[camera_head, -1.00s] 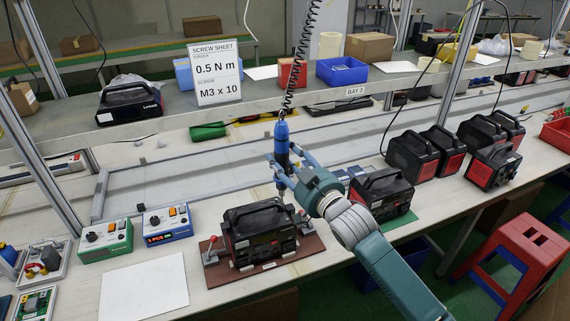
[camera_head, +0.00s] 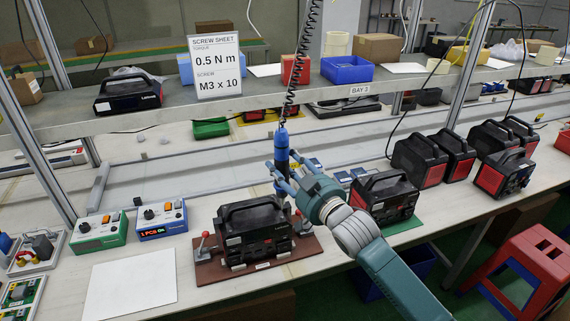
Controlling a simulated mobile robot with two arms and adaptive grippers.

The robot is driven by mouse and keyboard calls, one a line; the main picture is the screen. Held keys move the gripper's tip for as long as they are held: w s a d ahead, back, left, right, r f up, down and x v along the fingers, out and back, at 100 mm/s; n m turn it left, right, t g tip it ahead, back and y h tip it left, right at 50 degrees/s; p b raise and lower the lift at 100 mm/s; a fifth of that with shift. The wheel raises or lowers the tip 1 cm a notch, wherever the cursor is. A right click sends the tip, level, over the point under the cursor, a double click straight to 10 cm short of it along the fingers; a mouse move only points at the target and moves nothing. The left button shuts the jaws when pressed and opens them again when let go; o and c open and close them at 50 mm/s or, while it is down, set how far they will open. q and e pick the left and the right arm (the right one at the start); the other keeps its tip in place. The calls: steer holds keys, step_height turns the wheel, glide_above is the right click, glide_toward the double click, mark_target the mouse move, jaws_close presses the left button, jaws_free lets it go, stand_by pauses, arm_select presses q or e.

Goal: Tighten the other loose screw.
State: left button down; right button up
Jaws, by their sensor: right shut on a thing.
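A black power station with a carry handle (camera_head: 254,240) sits upright in a brown fixture (camera_head: 212,273) with red-tipped clamps at its sides. My right gripper (camera_head: 283,180) is shut on a blue and black electric screwdriver (camera_head: 281,146), which hangs upright from a black coiled cable (camera_head: 297,70). The screwdriver is over the right end of the unit. Its lower end is close to the unit's top; I cannot tell whether the bit touches a screw. The screws are too small to see. My left gripper is not in view.
A blue controller (camera_head: 161,220) shows red text beginning "1 PCS", beside a green controller (camera_head: 101,232). A screw sheet (camera_head: 217,67) reads 0.5 N m, M3 x 10. Another unit (camera_head: 385,196) stands on a green mat to the right. A white sheet (camera_head: 130,288) lies front left.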

mark_target(287, 178)
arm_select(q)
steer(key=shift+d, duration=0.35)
arm_select(e)
steer(key=shift+a+f, duration=0.1)
arm_select(q)
steer(key=shift+p, duration=0.3)
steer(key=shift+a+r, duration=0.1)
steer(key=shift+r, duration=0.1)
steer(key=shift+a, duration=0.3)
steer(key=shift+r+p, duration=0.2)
steer(key=shift+p, duration=0.15)
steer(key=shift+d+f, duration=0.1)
arm_select(e)
steer(key=shift+f, duration=0.2)
arm_select(q)
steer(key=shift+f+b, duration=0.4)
steer(key=shift+b, duration=0.15)
arm_select(e)
steer(key=shift+f, duration=0.7)
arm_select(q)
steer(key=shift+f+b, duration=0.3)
arm_select(e)
steer(key=shift+s+f, duration=0.1)
steer(key=shift+f, duration=0.5)
